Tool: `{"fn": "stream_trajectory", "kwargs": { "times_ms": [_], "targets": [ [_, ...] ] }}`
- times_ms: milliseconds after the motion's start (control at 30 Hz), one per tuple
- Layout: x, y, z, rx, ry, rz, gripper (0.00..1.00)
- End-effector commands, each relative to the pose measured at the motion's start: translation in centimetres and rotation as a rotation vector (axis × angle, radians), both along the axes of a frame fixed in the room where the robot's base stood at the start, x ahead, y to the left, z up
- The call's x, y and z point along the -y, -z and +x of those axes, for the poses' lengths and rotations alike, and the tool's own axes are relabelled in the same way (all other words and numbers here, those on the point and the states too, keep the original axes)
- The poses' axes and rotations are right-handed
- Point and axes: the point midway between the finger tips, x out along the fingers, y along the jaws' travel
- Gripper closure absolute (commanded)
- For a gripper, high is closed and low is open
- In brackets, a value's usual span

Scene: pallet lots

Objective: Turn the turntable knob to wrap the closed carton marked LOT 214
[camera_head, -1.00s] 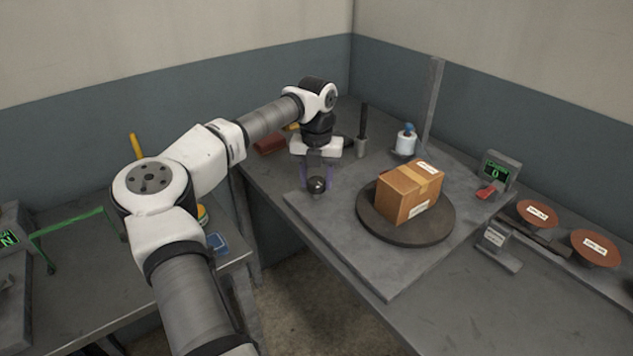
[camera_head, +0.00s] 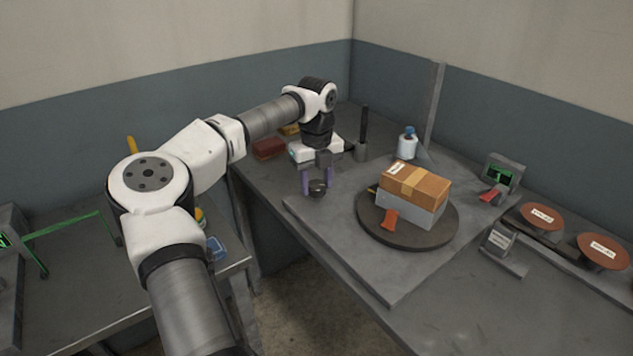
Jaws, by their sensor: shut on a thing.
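The closed brown carton (camera_head: 418,180) sits on the round dark turntable (camera_head: 376,236). Its upper part is bare cardboard with a tape band and a white label too small to read. Its lower part is covered in pale grey film. A red-orange piece (camera_head: 390,219) stands at its near side on the turntable. My gripper (camera_head: 318,183) points down at the left end of the turntable's base plate (camera_head: 375,278). Its purple fingers are shut on the dark round knob (camera_head: 318,190), one on each side.
A white bottle with a blue top (camera_head: 407,144) stands behind the carton near a grey post (camera_head: 433,110). A small green display (camera_head: 498,176) and two round brown discs (camera_head: 541,216) are at the right. A dark upright tool (camera_head: 363,130) stands close to my gripper.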

Motion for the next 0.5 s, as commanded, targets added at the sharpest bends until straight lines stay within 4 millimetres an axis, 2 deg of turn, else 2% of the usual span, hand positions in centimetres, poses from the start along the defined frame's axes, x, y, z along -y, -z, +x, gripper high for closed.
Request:
{"fn": "stream_trajectory", "kwargs": {
  "times_ms": [400, 433, 500],
  "targets": [
    [-0.01, -0.07, 0.03, 0.001, -0.008, 0.0, 0.8],
    [-0.01, -0.07, 0.03, 0.001, -0.007, 0.0, 0.56],
    [-0.01, -0.06, 0.02, 0.001, -0.007, 0.0, 0.46]
  ]
}}
